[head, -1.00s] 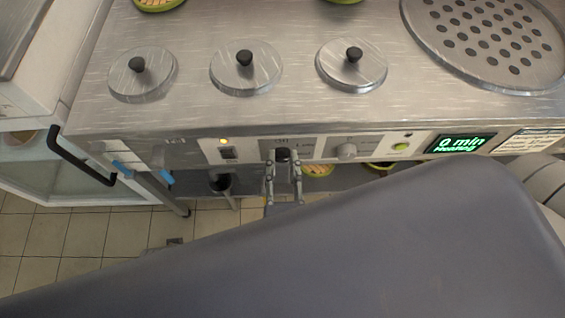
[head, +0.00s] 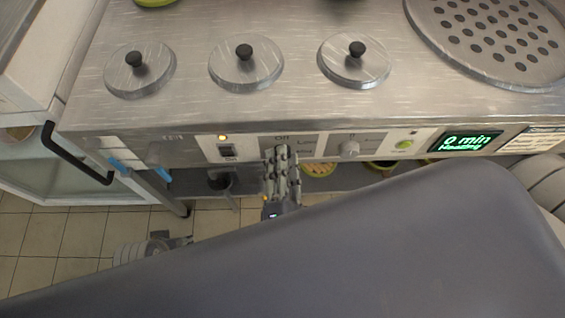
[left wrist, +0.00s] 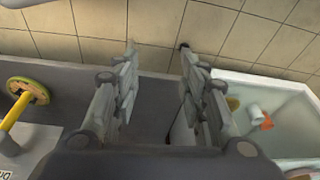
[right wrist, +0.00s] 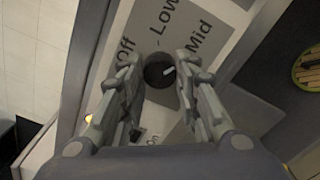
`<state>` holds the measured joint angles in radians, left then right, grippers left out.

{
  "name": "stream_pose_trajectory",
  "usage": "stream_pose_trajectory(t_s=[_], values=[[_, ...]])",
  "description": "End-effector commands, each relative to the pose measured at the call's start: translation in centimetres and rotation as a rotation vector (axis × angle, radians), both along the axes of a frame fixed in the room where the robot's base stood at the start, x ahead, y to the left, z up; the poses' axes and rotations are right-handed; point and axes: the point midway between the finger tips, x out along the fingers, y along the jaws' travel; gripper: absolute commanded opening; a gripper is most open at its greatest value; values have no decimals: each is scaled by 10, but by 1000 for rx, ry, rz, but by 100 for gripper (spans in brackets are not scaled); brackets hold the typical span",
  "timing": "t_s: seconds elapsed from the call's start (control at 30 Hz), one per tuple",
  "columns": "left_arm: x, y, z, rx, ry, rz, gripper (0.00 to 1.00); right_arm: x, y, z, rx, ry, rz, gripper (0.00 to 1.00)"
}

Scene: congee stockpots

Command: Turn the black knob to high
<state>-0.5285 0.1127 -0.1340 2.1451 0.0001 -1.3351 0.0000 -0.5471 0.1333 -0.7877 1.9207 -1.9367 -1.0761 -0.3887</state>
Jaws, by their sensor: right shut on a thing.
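The black knob (right wrist: 158,70) sits on the stove's front panel. In the right wrist view its white mark points right, toward the area just below the "Mid" label. "Off" and "Low" are printed to its upper left and above; a "High" label is not readable. My right gripper (right wrist: 159,64) has its fingers on either side of the knob and is shut on it. In the head view the right gripper (head: 281,153) covers the knob. My left gripper (left wrist: 158,55) is open and empty, its fingers well apart.
The panel also holds a lit switch (head: 226,151), a grey knob (head: 349,148), a green button (head: 403,144) and a green display (head: 464,143) reading "0 min Heating". A black handle (head: 76,154) juts out at left.

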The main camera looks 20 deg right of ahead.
Motion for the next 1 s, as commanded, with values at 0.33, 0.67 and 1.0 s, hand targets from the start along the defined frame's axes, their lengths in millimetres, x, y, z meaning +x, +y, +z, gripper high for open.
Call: stream_pose_trajectory(t_s=[0.33, 0.67, 1.0], values=[[-11, 3, 63, -2, -37, 4, 40, 1, 0, -2, 318, -95, 1, 6], [-16, 3, 57, -1, -39, 5, 40, 1, 0, -1, 599, -175, 2, 6], [50, -17, 73, -64, -333, -19, 40, 1, 0, 0, 795, -230, 1, 6]])
